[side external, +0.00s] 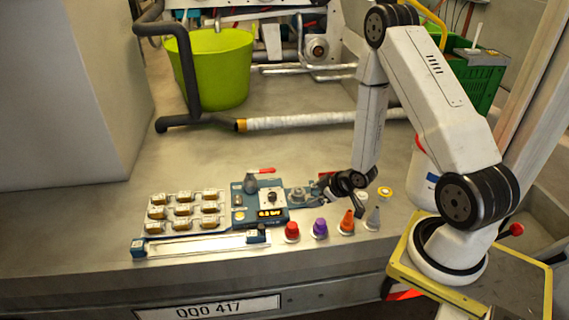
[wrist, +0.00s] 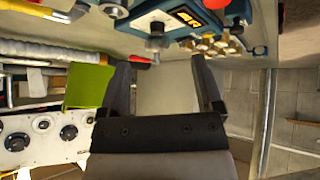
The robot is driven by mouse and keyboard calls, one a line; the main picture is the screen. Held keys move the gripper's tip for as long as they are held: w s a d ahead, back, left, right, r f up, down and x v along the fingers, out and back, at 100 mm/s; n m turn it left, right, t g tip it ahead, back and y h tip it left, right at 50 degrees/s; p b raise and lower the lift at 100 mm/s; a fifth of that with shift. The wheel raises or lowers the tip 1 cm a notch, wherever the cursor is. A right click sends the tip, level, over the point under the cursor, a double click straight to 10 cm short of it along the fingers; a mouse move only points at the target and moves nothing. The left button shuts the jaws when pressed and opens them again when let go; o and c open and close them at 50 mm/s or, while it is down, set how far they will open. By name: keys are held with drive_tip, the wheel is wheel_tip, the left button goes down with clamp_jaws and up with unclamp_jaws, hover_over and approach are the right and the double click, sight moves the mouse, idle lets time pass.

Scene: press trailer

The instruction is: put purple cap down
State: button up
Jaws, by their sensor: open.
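The purple cap (side external: 319,228) stands upright on the grey deck in the side external view, in a row between the red cap (side external: 291,231) and the orange cap (side external: 346,222). My gripper (side external: 333,187) is just behind and above this row, near the right end of the blue press (side external: 262,216), and apart from the purple cap. In the wrist view my gripper (wrist: 163,82) shows two dark fingers spread wide with nothing between them. The press (wrist: 180,18) is at the top of that view. I cannot make out the purple cap there.
A grey cone (side external: 372,218) stands right of the orange cap. A tray of gold pieces (side external: 183,210) and a long rail (side external: 200,244) lie left of the press. A green tub (side external: 213,70) and a pipe (side external: 300,121) are behind.

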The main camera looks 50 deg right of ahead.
drive_tip(key=s+a+r+m+g, duration=0.1)
drive_tip(key=s+a+r+g, duration=0.1)
drive_tip(key=a+r, duration=0.5)
drive_tip(key=s+a+r+m+g, duration=0.1)
drive_tip(key=s+a+r+g, duration=0.2)
drive_tip(key=a+r, duration=0.4)
drive_tip(key=shift+s+a+r+g, duration=0.3)
drive_tip(key=shift+s+a+r, duration=0.1)
drive_tip(key=shift+r, duration=1.65)
